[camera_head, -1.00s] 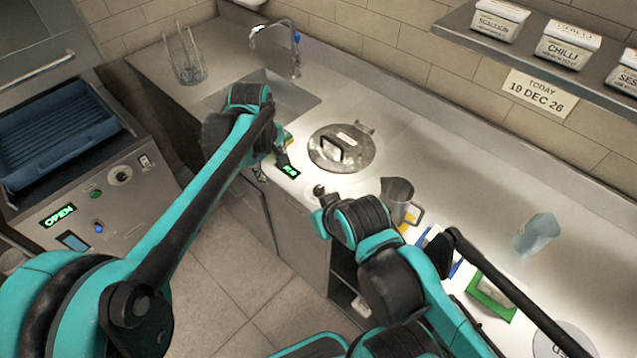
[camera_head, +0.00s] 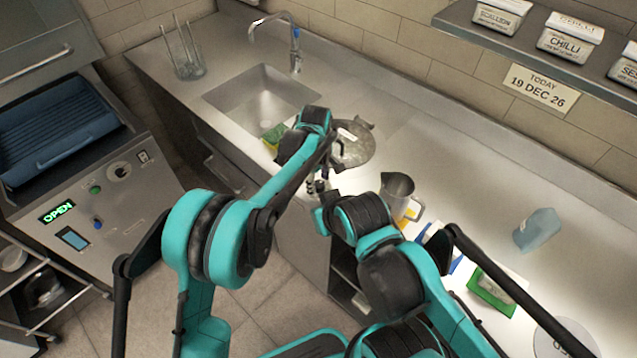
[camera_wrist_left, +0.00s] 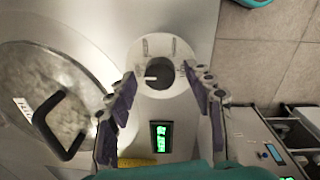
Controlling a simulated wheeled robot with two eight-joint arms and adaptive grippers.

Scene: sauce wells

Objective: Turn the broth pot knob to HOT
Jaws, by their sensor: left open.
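The broth pot knob (camera_wrist_left: 159,73) is a dark round knob on a pale round plate with small marks. In the left wrist view it lies between the spread fingers of my left gripper (camera_wrist_left: 161,95), which is open with a gap on both sides. A lit green display (camera_wrist_left: 160,137) sits beside the knob; its text is too small to read. The pot's lid (camera_wrist_left: 50,100) with a black handle is at the left. In the head view my left gripper (camera_head: 317,183) is over the counter's front edge and covers the knob and part of the lid (camera_head: 357,147). My right gripper's fingers cannot be made out.
My right arm is bent close to the knob's right. A sink (camera_head: 262,95), a sponge (camera_head: 273,136) and a glass holder (camera_head: 187,62) are to the left. A green-edged box (camera_head: 492,292) lies at the right.

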